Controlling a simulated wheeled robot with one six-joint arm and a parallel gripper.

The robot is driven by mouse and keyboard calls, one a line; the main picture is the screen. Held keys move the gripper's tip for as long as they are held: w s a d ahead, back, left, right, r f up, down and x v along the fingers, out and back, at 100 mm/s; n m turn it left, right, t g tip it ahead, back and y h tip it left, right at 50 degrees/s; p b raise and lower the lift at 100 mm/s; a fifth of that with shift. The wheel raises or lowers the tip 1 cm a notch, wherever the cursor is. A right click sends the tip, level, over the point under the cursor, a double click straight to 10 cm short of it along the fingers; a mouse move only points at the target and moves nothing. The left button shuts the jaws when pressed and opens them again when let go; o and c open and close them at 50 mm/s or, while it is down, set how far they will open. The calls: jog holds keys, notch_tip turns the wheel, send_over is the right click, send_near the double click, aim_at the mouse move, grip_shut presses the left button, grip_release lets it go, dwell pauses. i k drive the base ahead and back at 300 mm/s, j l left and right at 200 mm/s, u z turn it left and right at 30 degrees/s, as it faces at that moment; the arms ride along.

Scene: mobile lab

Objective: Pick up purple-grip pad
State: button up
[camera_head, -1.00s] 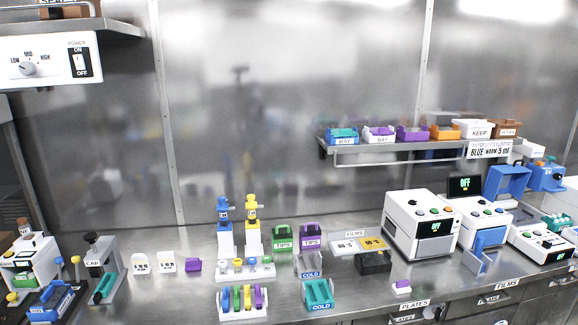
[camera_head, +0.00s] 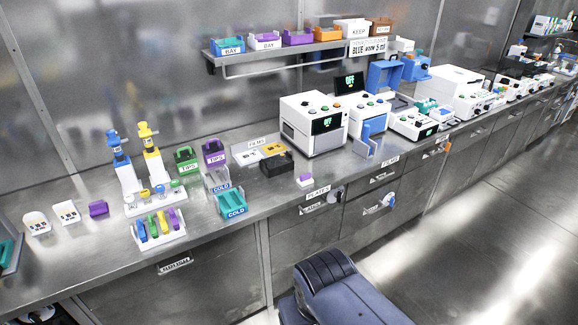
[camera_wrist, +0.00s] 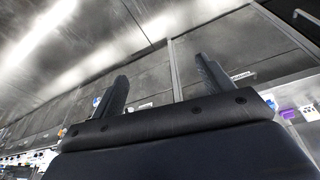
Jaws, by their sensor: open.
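The purple-grip pad (camera_head: 305,180) is a small white block with a purple top. It lies on the steel counter near its front edge, above the PLATES label in the head view. A small purple patch (camera_wrist: 288,114) at the right of the wrist view may be the same pad; I cannot be sure. My gripper (camera_wrist: 163,88) shows two dark fingers spread apart with nothing between them. It is well away from the counter top. In the head view my dark blue arm shows at the bottom, below and in front of the counter, and the fingertips are hidden.
A black box (camera_head: 277,163) and a white instrument (camera_head: 313,123) stand behind the pad. A teal COLD holder (camera_head: 231,202) is to its left. A purple block (camera_head: 98,208) lies far left. Drawers with handles front the counter; the floor at right is clear.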

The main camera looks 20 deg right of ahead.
aim_at(305, 179)
jog(key=i+l+u, duration=0.2)
jog(key=i+l, duration=1.1)
